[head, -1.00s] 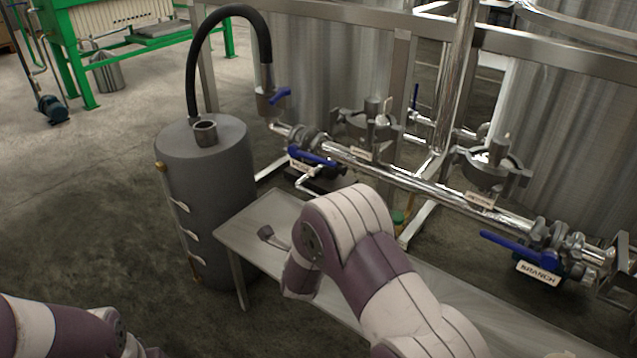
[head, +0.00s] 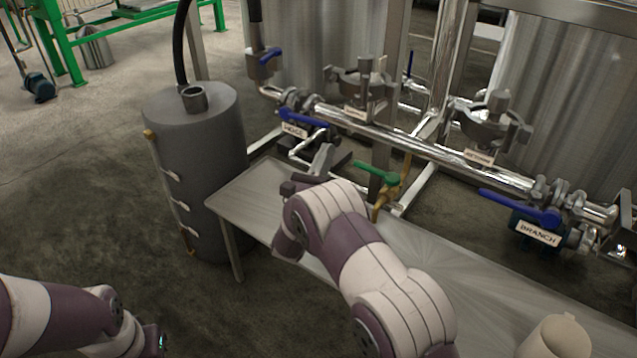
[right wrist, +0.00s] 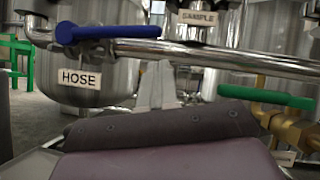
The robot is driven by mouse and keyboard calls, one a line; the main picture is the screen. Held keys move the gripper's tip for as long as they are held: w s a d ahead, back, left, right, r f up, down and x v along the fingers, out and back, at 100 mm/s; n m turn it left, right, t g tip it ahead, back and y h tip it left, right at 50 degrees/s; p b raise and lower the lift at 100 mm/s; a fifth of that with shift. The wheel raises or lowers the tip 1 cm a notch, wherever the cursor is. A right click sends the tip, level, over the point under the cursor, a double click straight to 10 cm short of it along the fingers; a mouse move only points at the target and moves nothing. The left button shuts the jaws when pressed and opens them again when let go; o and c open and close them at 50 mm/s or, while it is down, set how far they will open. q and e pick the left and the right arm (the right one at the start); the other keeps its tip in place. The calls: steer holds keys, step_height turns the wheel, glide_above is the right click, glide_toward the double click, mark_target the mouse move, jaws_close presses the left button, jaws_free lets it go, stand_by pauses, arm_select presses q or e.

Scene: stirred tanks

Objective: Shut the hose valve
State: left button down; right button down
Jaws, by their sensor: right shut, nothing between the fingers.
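The hose valve has a blue lever (head: 303,118) above a white HOSE label (head: 294,130). The lever runs roughly along the steel pipe. In the right wrist view the lever (right wrist: 108,32) lies across the upper left, with the HOSE label (right wrist: 87,78) below it. My right gripper (head: 325,155) is shut and empty, just below and to the right of the lever in the head view. Its pale fingers (right wrist: 157,86) point up towards the pipe in the wrist view; I cannot tell whether they touch anything. My left arm shows at the lower left, its fingers out of frame.
A green-handled valve (head: 376,172) stands close right of my right gripper. Another blue lever, on the BRANCH valve (head: 538,232), is farther right. A steel table (head: 430,255) lies below, with a beige cup (head: 555,338). A grey tank (head: 195,140) stands left.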

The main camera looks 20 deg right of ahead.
mark_target(307, 120)
steer(key=r, duration=0.2)
steer(key=shift+w+r, duration=0.3)
steer(key=shift+w, duration=0.1)
